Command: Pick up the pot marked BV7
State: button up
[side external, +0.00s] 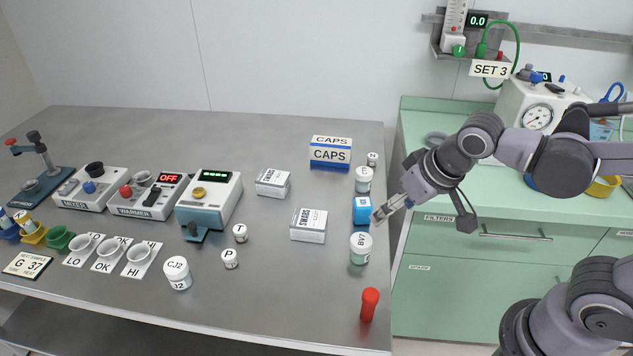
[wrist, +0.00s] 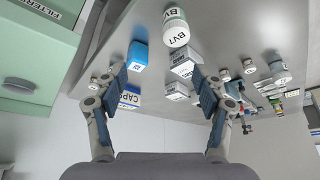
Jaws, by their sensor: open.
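The pot marked BV7 (side external: 360,250) is a white-lidded pot standing upright near the right edge of the steel table, in front of a blue box. In the wrist view the pot (wrist: 175,28) shows at the top, a little right of centre, beyond the fingertips. My gripper (side external: 382,213) is open and empty. It hangs at the table's right edge, above and behind the pot and close to the blue box in the picture. In the wrist view both blue-padded fingers of my gripper (wrist: 160,82) are spread wide, with nothing between them.
The blue box (side external: 362,211) stands just behind the pot, and a similar pot (side external: 363,181) farther back. A swabs box (side external: 308,225) is to its left, and a red tube (side external: 369,304) in front. The CAPS box (side external: 330,154) is at the back. Table space left of the tube is clear.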

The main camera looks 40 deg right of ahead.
aim_at(362, 240)
jog(key=shift+m+g, duration=0.3)
jog(key=shift+g, duration=0.2)
jog(key=shift+w+a+f, duration=0.5)
jog(key=shift+a+f, duration=0.1)
jog(key=shift+f, duration=0.55)
jog(key=shift+w+a+f, duration=0.45)
jog(key=shift+a+f, duration=0.15)
jog(key=shift+f, duration=0.5)
jog(key=shift+w+a+f, duration=0.5)
jog(key=shift+a+f, duration=0.1)
jog(key=shift+f, duration=0.55)
jog(key=shift+d+x, duration=0.2)
jog(key=shift+x, duration=1.1)
jog(key=shift+d+x, duration=0.2)
jog(key=shift+x, duration=1.05)
jog(key=shift+w, duration=0.1)
jog(key=shift+c, duration=0.3)
jog(key=c, duration=1.2)
